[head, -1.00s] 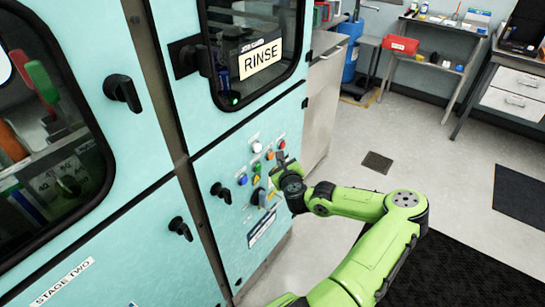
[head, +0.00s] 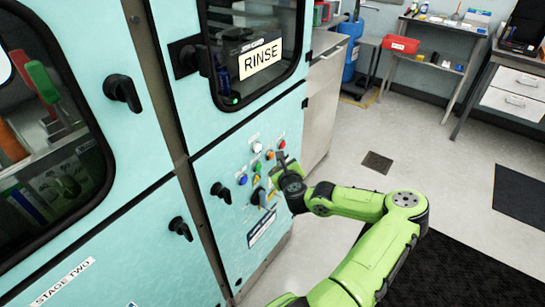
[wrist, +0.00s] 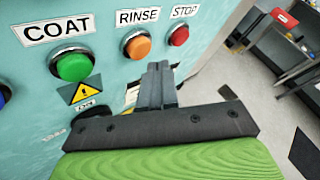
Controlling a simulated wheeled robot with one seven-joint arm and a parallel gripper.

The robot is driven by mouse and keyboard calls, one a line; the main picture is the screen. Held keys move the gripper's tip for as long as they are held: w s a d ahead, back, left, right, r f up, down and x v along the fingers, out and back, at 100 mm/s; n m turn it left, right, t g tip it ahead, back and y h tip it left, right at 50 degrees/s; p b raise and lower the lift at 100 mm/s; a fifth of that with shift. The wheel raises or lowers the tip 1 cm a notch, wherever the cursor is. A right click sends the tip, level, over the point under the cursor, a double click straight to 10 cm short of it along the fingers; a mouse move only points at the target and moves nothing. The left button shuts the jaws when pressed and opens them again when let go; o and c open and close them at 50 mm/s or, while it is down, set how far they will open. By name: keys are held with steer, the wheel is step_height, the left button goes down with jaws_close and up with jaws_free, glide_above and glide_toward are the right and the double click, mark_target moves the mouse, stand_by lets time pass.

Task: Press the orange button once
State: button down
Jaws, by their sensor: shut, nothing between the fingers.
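The orange button (wrist: 137,45) sits under a RINSE label in the wrist view, between a green button (wrist: 73,65) labelled COAT and a red button (wrist: 178,35) labelled STOP. In the head view the orange button (head: 270,155) is on the turquoise cabinet's lower panel. My gripper (wrist: 158,66) is shut and empty. Its fingertips show just below and slightly right of the orange button in the wrist view, with a visible gap in the picture. I cannot tell how far they are from the panel. In the head view my gripper (head: 281,157) is close to the buttons.
A blue button (head: 242,179) and a white button (head: 257,147) are on the same panel. A black rotary handle (head: 221,192) sticks out to the left. A yellow warning label (wrist: 80,93) is below the green button. The floor right of the cabinet is open.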

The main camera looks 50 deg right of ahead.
stand_by(0.3)
steer(key=shift+w+p, duration=0.3)
steer(key=shift+w, duration=0.15)
